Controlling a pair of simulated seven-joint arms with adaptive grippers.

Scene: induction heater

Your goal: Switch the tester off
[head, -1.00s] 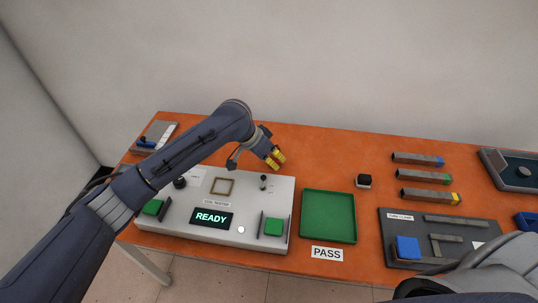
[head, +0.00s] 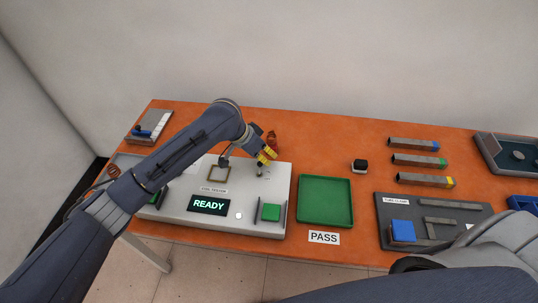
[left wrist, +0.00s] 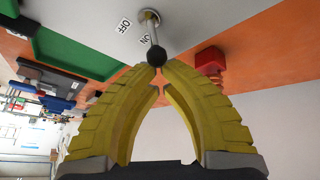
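The coil tester (head: 225,225) is a light grey box with its display (head: 208,206) lit and reading READY. Its toggle switch (head: 259,171) has a thin metal lever with a black ball; in the left wrist view (left wrist: 157,55) it stands beside labels OFF and ON, leaning towards the ON side. My left gripper (head: 266,155) is above the tester's back right part. Its yellow fingertips (left wrist: 160,78) come together right at the ball, overlapping it in the picture; I cannot tell whether they touch it. My right gripper is out of view.
A green tray (head: 325,201) with a PASS label lies right of the tester. A dark fixture board (head: 457,238) with a blue block (head: 402,231) is further right. A reddish coil (head: 272,139) is behind my left gripper.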

